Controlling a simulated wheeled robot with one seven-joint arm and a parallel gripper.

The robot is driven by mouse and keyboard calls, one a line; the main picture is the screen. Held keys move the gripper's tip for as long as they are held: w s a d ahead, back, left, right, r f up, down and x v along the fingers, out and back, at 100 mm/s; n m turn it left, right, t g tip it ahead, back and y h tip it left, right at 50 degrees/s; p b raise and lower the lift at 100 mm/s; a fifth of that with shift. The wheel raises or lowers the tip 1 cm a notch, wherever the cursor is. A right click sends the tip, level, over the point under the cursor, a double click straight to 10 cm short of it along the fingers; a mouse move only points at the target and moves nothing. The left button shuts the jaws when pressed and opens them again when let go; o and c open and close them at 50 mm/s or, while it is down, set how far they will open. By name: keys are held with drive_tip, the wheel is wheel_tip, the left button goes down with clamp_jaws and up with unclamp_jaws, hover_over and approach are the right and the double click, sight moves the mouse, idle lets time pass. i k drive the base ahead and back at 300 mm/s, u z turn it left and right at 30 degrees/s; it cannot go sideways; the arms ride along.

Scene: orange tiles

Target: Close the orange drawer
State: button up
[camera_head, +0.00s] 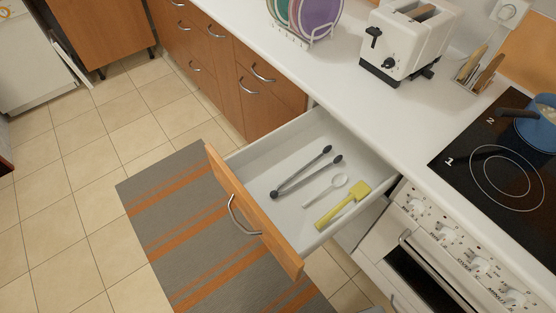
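The orange drawer (240,214) is pulled well out from under the white counter. Its orange wooden front faces the lower left and carries a curved metal handle (238,217). Inside its white box lie dark-tipped tongs (302,175), a white spoon (325,190) and a yellow spatula-like utensil (342,205). My gripper is not in view. Nothing is seen touching the drawer front or the handle.
Closed orange drawers (258,82) with metal handles stand left of the open one. A striped rug (180,222) lies on the tiles under the drawer front. The oven (425,260) and black cooktop (500,165) are at right. Tiled floor (85,180) at left is free.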

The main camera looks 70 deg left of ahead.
sight(248, 175)
drive_tip(key=u, duration=4.25)
drive_tip(key=k, duration=0.9)
drive_tip(key=z, duration=1.15)
drive_tip(key=i, duration=0.5)
drive_tip(key=u, duration=0.05)
